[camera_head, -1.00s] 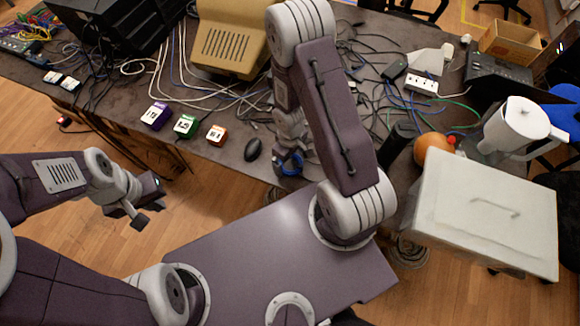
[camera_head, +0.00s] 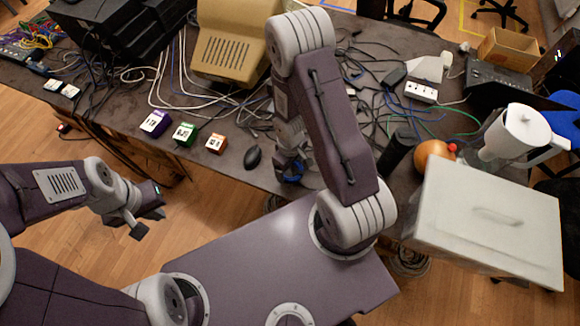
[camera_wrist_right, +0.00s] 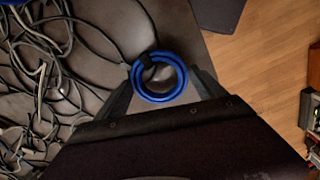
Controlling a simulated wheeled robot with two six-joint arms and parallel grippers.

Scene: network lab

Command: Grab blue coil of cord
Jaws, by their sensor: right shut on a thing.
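The blue coil of cord (camera_wrist_right: 184,78) shows in the right wrist view as a ring with a dark tie at its upper left. It sits between the two fingers of my right gripper (camera_wrist_right: 160,84), which is shut on it.
A black mouse (camera_head: 253,157) and orange (camera_head: 215,143), green (camera_head: 184,133) and purple (camera_head: 154,123) labelled boxes lie left of the coil. Loose cables cover the table behind. A dark cylinder (camera_head: 399,150), an orange ball (camera_head: 434,156) and a white jug (camera_head: 516,134) stand to the right.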

